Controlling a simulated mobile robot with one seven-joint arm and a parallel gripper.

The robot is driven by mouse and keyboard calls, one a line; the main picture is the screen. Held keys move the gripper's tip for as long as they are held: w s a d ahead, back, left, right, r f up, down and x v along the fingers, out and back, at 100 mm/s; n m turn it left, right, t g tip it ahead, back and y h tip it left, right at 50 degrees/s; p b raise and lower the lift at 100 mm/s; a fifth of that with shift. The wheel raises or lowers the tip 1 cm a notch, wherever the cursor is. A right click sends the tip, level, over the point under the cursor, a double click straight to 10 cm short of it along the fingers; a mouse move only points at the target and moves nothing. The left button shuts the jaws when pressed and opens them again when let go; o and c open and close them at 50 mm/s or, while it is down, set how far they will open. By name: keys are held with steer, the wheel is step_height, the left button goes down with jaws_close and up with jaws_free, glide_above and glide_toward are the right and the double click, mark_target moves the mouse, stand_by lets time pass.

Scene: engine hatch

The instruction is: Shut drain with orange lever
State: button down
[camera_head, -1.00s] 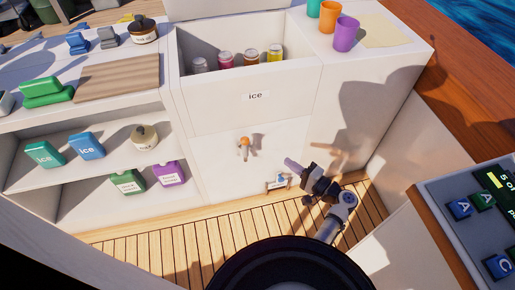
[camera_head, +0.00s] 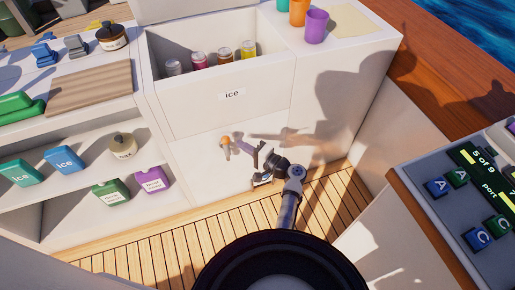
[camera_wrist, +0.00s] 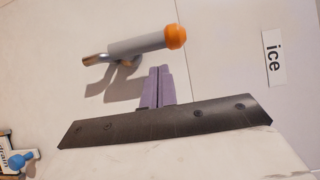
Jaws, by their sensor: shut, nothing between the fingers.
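The orange-tipped lever (camera_head: 225,147) is on the white front panel below the ice bin. In the wrist view its orange end (camera_wrist: 176,36) caps a grey shaft that runs to a metal elbow at the panel. In the head view the orange end is uppermost. My gripper (camera_head: 239,138) is just right of the lever, its purple fingers together and empty. In the wrist view the closed fingertips (camera_wrist: 159,68) point at the shaft, with a small visible gap; depth is hard to tell. A blue knob with a "drain" label (camera_wrist: 18,158) shows at the lower left.
Shelves with boxes (camera_head: 112,193) and a pot are at the left. A button panel (camera_head: 462,200) stands at the right. The slatted floor (camera_head: 190,252) in front is clear.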

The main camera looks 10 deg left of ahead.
mark_target(227, 145)
steer(key=shift+s+a+r, duration=0.1)
steer(key=shift+s+a, duration=0.1)
steer(key=shift+a, duration=0.25)
steer(key=shift+s+a, duration=0.2)
steer(key=shift+a, duration=0.25)
steer(key=shift+s+a+r+n+h+p, duration=0.2)
steer(key=shift+a+r+n+h+p, duration=0.15)
steer(key=shift+n, duration=0.25)
steer(key=shift+s+a+r+n+g+h+p, duration=0.15)
steer(key=shift+s+a+n+h+p, duration=0.15)
steer(key=shift+n+h, duration=0.25)
steer(key=shift+s+a+r+n+g+h+p, duration=0.2)
steer(key=shift+a+n+h+p, duration=0.2)
steer(key=shift+n, duration=0.25)
steer(key=s+a+f+n+t+h+p, duration=0.2)
steer(key=s+a+f+n+h+p, duration=0.1)
steer(key=a+n+h, duration=0.2)
steer(key=shift+s+a+n+h+p, duration=0.15)
steer(key=shift+s+n+h+p, duration=0.2)
steer(key=shift+n+h, duration=0.3)
steer(key=shift+f, duration=0.1)
